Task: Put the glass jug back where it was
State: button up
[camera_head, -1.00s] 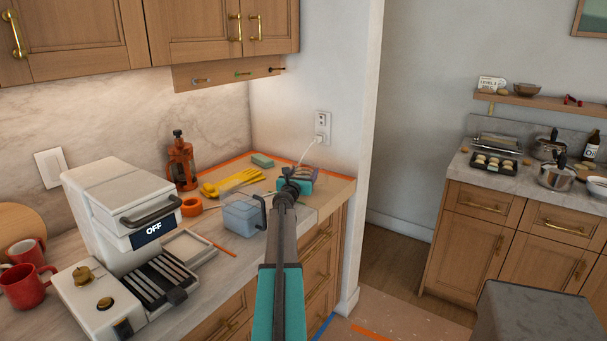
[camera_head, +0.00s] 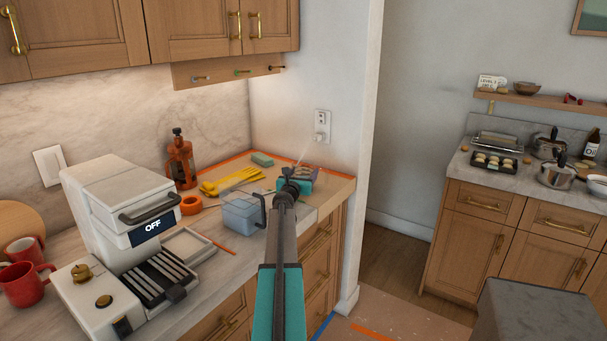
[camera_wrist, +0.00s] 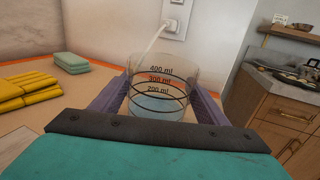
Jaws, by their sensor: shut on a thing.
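The glass jug (camera_wrist: 163,84) is a clear cylinder with 200, 300 and 400 ml marks and a red band. In the wrist view it stands upright between the two purple-grey fingers of my gripper (camera_wrist: 160,101), which is shut on it. Its lower part is hidden behind the gripper body. In the head view my gripper (camera_head: 298,178) is over the far right corner of the counter (camera_head: 225,250), and the jug is mostly hidden behind it. I cannot tell whether its base touches the counter.
A clear bluish container (camera_head: 240,214) stands close by, left of my arm. The wall outlet (camera_head: 321,128) with a white cord is behind. A coffee machine (camera_head: 118,200) stands left.

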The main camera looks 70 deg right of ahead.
jog(key=shift+f, duration=0.25)
dwell(0.8)
jog(key=o, duration=1.8)
jog(key=shift+c, duration=0.2)
jog(key=shift+f, duration=0.1)
jog(key=shift+a, duration=0.15)
jog(key=shift+a+b, duration=0.3)
jog(key=shift+a, duration=1.05)
jog(key=shift+s+a, duration=0.25)
jog(key=shift+a, duration=2.25)
